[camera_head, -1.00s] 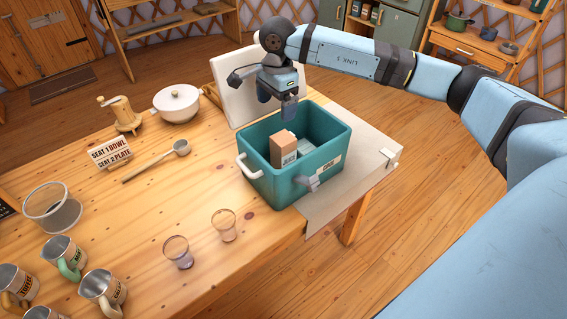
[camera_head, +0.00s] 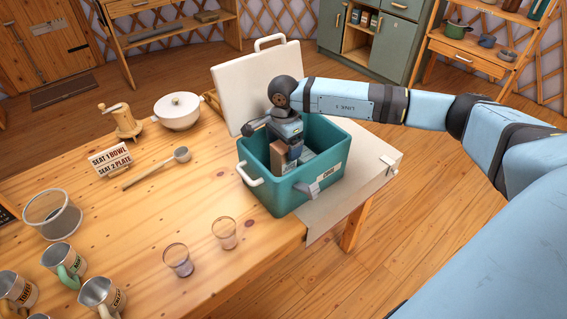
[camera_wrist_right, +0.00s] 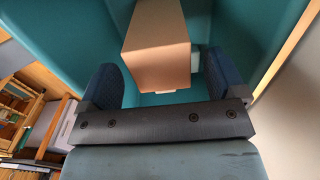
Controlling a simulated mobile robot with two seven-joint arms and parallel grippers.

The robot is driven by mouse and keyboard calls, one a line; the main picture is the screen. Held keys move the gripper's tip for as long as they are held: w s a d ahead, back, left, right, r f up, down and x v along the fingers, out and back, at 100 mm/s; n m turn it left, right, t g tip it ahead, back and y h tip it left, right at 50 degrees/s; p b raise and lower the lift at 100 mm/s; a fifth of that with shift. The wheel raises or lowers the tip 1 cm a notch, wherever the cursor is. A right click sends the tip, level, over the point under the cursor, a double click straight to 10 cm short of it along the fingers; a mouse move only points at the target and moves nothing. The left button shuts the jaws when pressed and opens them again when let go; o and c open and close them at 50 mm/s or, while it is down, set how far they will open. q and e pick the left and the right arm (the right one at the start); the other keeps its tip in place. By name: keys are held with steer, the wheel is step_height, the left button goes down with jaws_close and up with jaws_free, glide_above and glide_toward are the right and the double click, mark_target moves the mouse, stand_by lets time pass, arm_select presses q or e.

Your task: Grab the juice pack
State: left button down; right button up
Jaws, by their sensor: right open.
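A tan carton (camera_head: 278,156), which looks like the juice pack, stands inside the teal bin (camera_head: 262,190) on the table's right end. In the right wrist view the carton (camera_wrist_right: 158,52) lies between the two dark fingers, with a gap to either side. My right gripper (camera_head: 291,152) is open and reaches down into the bin at the carton; its fingertips are partly hidden in the head view. My left gripper is not in view.
Another pale box (camera_head: 306,157) stands beside the carton in the bin. Two glasses (camera_head: 177,261) (camera_head: 225,234) stand in front, mugs (camera_head: 62,263) at the left.

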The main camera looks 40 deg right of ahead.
steer(key=shift+f, duration=0.9)
steer(key=shift+r, duration=0.1)
steer(key=c, duration=1.5)
steer(key=shift+r, duration=0.1)
